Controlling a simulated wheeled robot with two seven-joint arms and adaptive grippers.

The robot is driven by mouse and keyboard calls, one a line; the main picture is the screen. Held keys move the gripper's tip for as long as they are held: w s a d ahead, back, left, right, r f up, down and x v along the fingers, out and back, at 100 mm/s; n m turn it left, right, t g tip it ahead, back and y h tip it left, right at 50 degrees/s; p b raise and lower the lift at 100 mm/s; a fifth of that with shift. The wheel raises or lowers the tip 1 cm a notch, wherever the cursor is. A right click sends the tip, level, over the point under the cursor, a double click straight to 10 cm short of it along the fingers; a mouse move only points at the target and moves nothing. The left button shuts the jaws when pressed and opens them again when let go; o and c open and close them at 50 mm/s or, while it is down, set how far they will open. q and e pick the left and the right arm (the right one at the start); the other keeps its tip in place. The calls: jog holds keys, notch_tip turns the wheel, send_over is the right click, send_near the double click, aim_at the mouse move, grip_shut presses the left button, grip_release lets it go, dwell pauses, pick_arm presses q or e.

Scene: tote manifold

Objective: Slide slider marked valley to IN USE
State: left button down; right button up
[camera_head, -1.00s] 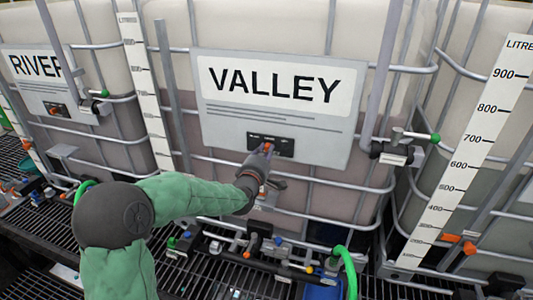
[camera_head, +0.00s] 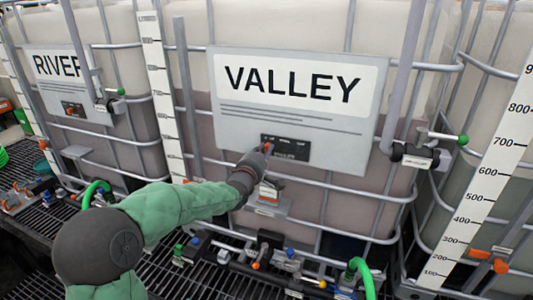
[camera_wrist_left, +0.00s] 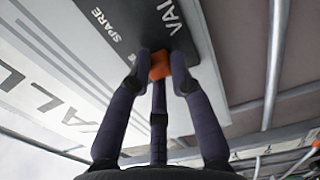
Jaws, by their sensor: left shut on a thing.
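The VALLEY sign plate (camera_head: 240,133) hangs on the front of the middle tank. A black slider panel (camera_head: 296,157) sits at its lower middle, its small labels too small to read in the head view. My left gripper (camera_head: 261,153) is shut on the orange slider knob (camera_head: 267,147), near the panel's left end. In the left wrist view the fingers (camera_wrist_left: 160,82) close around the orange knob (camera_wrist_left: 160,66). There the black panel (camera_wrist_left: 110,15) shows the word SPARE and part of VALLEY. The IN USE label cannot be made out. My right gripper is not in view.
A RIVER sign plate (camera_head: 48,68) is on the tank at left. Metal cage bars run around the tanks. A valve with a green-tipped handle (camera_head: 462,140) sticks out right of the plate. Valves and fittings crowd the grating (camera_head: 185,270) below.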

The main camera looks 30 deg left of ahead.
pick_arm(q)
jog(key=c, duration=1.2)
grip_release()
jog(key=shift+a+r, duration=0.2)
jog(key=shift+o, duration=0.6)
jog(key=shift+a+f, duration=0.1)
jog(key=shift+a, duration=0.05)
jog(key=shift+s+d, duration=0.15)
jog(key=shift+d, duration=0.05)
jog(key=v, duration=1.1)
jog(key=shift+s, duration=0.4)
